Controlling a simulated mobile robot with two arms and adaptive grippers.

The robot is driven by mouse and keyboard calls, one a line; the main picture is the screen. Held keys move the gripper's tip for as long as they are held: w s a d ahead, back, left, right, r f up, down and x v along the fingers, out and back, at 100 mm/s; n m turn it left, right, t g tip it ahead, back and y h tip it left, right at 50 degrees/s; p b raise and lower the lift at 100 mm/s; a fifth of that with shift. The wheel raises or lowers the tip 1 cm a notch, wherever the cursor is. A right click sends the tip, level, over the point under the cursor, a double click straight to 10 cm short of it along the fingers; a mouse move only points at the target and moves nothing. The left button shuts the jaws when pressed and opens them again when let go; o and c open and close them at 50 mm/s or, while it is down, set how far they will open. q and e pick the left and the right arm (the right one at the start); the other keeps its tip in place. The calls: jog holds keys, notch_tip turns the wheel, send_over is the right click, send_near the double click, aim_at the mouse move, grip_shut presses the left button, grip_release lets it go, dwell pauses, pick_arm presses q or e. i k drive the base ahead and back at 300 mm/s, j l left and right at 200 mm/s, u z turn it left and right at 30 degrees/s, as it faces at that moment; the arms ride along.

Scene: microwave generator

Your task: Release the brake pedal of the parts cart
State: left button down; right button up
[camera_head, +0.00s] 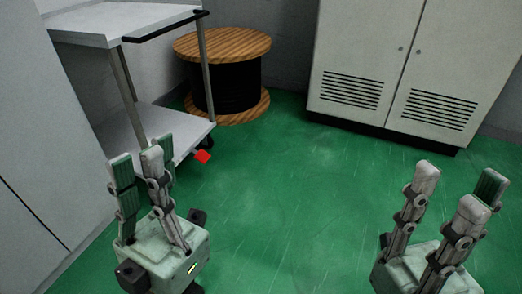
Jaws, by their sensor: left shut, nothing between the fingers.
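The parts cart (140,119) stands at the upper left of the head view, with two light grey shelves and a black handle (165,25). Its red brake pedal (202,156) sticks out low by the lower shelf's front right corner, next to a dark caster. Whether the pedal is pressed or raised is too small to tell. My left gripper (140,158) is shut and empty, lower left of the pedal in the picture, its fingers overlapping the cart's lower edge; contact cannot be judged. My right gripper (453,188) is open and empty at the lower right, well away from the cart.
A wooden cable reel (224,42) with black cable stands behind the cart. A grey two-door cabinet (400,55) is at the back right. A grey cabinet or panel (35,150) lines the left edge. The green floor (300,200) between my grippers is clear.

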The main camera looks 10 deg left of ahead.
aim_at(201, 156)
jog(key=i+l+z, duration=0.1)
jog(key=i, duration=0.45)
jog(key=i+l+z, duration=0.1)
jog(key=i+l, duration=0.15)
jog(key=i, duration=0.35)
jog(key=i+l+z, duration=0.1)
jog(key=i, duration=0.45)
jog(key=i+l+u, duration=0.1)
jog(key=i+u, duration=0.35)
jog(key=i+l+u, duration=0.2)
jog(key=u, duration=0.3)
jog(key=i+l+u, duration=0.25)
jog(key=u, duration=0.2)
jog(key=i+l+u, duration=0.15)
jog(key=l+u, duration=0.3)
jog(key=i+l+u, duration=0.1)
jog(key=l+u, duration=0.15)
jog(key=l, duration=0.15)
jog(key=l+u, duration=0.25)
jog(key=l, duration=0.15)
jog(key=i+l, duration=0.05)
